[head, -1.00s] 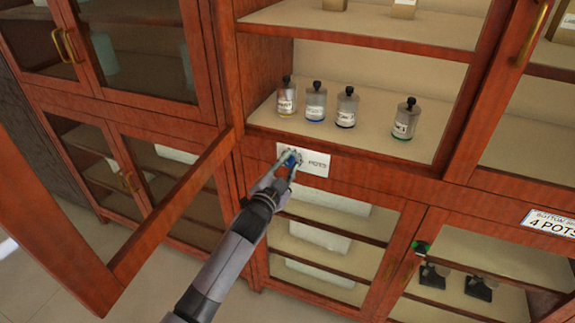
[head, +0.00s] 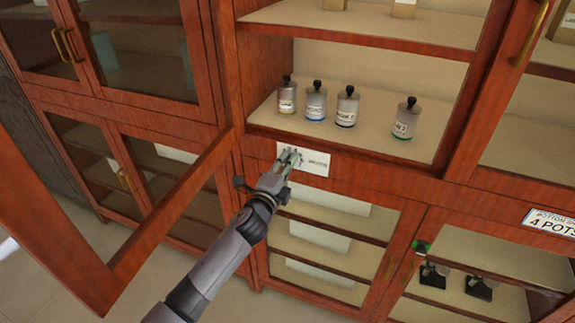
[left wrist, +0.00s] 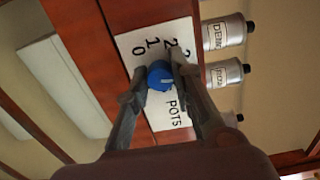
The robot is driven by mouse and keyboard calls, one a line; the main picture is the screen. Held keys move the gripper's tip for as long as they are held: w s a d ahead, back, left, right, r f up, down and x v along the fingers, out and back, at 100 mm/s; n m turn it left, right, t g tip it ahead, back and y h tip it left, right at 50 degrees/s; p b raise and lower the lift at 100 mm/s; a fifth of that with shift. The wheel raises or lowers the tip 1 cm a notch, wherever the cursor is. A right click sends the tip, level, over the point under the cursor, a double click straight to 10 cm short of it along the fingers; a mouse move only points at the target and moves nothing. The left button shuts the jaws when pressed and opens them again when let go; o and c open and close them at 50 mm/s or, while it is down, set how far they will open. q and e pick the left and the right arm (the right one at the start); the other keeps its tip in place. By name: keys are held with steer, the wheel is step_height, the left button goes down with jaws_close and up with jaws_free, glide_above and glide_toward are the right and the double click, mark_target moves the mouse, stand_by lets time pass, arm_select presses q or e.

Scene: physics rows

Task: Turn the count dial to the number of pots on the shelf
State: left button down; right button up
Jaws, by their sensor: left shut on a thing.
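The blue count dial (left wrist: 160,76) sits on a white plate (left wrist: 154,46) with the numbers 0, 1, 2 and the word POTS, in the left wrist view. A further number is partly covered by a finger. A pale mark shows on the dial; I cannot tell which number it points at. My left gripper (head: 290,157) is shut on the dial, one finger on each side, and hides it in the head view. The plate (head: 319,169) is on the rail below the open shelf (head: 375,133). Several black-knobbed pots stand there, including one at far right (head: 405,120). My right gripper is not in view.
An open cabinet door (head: 165,205) stands left of my left arm. A label plate (head: 549,222) with POTS on it is at the right. Boxes stand on the upper shelf.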

arm_select(q)
steer(key=shift+m, duration=0.9)
steer(key=c, duration=1.4)
jaws_free()
steer(key=shift+s, duration=0.1)
steer(key=v, duration=1.1)
steer(key=shift+s+a, duration=0.2)
steer(key=shift+s, duration=0.15)
